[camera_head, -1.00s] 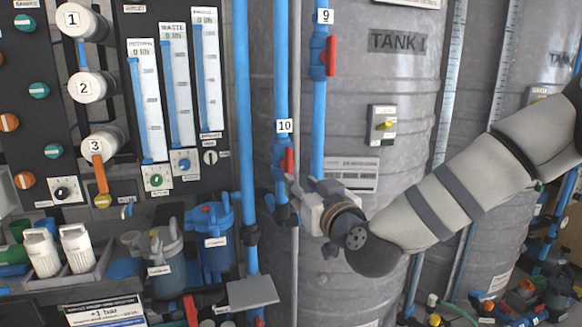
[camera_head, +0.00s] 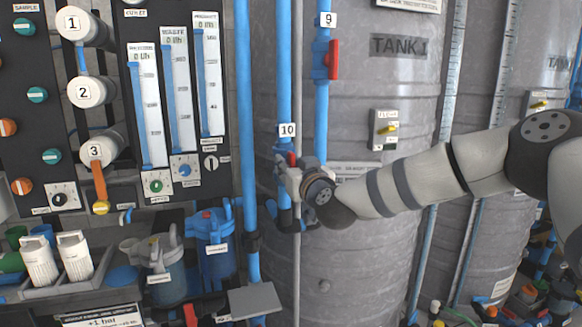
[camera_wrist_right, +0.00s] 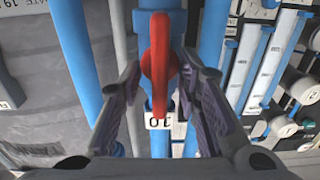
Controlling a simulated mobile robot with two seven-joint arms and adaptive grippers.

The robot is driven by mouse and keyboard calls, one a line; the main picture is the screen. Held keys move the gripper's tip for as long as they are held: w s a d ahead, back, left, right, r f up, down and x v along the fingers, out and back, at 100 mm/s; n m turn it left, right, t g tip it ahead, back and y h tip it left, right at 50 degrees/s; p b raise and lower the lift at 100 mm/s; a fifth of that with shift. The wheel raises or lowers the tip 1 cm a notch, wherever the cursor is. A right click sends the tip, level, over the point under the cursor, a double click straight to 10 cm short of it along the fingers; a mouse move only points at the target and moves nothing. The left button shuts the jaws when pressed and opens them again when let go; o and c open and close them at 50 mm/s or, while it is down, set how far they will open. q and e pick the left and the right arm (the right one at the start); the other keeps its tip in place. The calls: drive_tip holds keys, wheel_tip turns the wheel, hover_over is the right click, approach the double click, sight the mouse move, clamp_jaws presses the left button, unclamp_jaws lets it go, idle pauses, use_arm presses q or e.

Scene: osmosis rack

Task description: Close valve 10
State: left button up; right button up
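Valve 10 sits on a vertical blue pipe below its white "10" label (camera_head: 287,130). Its red handle (camera_head: 292,159) is partly hidden by my right gripper in the head view. In the right wrist view the red handle (camera_wrist_right: 160,62) stands in line with the blue pipe, above the upside-down "10" label (camera_wrist_right: 159,122). My right gripper (camera_wrist_right: 158,85) is open, with one finger on each side of the handle and visible gaps to it. In the head view the right gripper (camera_head: 284,170) is at the valve, just below the label. My left gripper is not in view.
Valve 9 with a red handle (camera_head: 333,60) is on the neighbouring pipe, above right. A thicker blue pipe (camera_head: 246,150) runs just left of valve 10. The grey tank (camera_head: 390,255) stands behind. A panel with gauges (camera_head: 146,105) is at the left.

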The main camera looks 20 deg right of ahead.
drive_tip(key=shift+r, duration=0.1)
clamp_jaws()
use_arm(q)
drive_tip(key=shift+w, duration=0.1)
use_arm(e)
drive_tip(key=shift+m, duration=0.3)
drive_tip(key=m, duration=0.3)
drive_tip(key=shift+d+m, duration=0.25)
drive_tip(key=shift+m, duration=0.05)
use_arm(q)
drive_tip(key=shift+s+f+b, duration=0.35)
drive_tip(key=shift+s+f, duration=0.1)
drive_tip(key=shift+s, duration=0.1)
use_arm(e)
drive_tip(key=shift+d+f+m, duration=0.1)
drive_tip(key=shift+f+m, duration=0.15)
drive_tip(key=shift+m, duration=2)
drive_tip(key=shift+d+f+m, duration=0.15)
drive_tip(key=shift+f+m, duration=0.15)
drive_tip(key=shift+m, duration=2)
drive_tip(key=shift+d+f+m, duration=0.1)
drive_tip(key=shift+f+m, duration=0.15)
drive_tip(key=shift+m, duration=2)
